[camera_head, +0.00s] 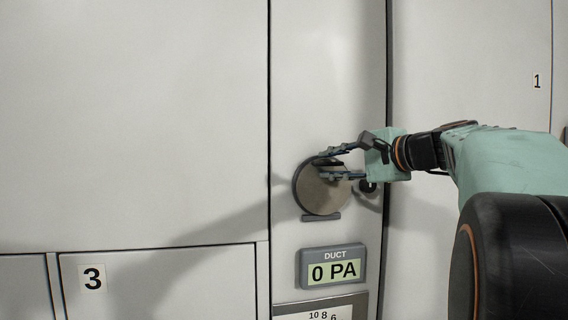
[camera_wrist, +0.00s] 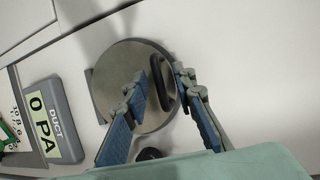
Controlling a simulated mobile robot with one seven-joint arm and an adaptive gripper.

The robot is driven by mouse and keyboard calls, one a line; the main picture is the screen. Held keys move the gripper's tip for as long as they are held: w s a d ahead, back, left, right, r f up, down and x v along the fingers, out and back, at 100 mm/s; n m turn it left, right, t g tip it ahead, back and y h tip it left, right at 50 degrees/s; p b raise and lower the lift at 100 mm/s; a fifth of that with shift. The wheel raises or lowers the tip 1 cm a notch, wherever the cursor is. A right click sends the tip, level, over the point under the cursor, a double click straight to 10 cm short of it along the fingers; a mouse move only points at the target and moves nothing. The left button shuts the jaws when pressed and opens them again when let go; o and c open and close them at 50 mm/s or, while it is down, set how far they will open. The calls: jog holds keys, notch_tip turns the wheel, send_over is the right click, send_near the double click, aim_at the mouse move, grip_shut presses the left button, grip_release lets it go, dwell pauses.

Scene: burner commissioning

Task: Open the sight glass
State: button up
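The sight glass cover is a round grey metal disc (camera_head: 318,196) on the narrow middle panel, lying flat over its opening. It also shows in the wrist view (camera_wrist: 112,72), with a black bar handle (camera_wrist: 161,83) near one edge. What lies behind the disc is hidden. My gripper (camera_head: 324,169) reaches in from the right, its fingers in front of the disc. In the wrist view my gripper (camera_wrist: 158,90) is open, with one finger on each side of the handle. Small gaps seem to show between fingers and handle; contact is unclear.
A small black knob (camera_wrist: 150,154) sits beside the disc. Below the disc is a duct display (camera_head: 333,266) reading 0 PA, with a scale plate (camera_head: 322,308) under it. A door marked 3 (camera_head: 180,290) is lower left. The large panel at left is clear.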

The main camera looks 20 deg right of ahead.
jog(key=shift+c, duration=0.5)
grip_shut()
jog(key=shift+s+f+b, duration=0.1)
jog(key=shift+b, duration=0.2)
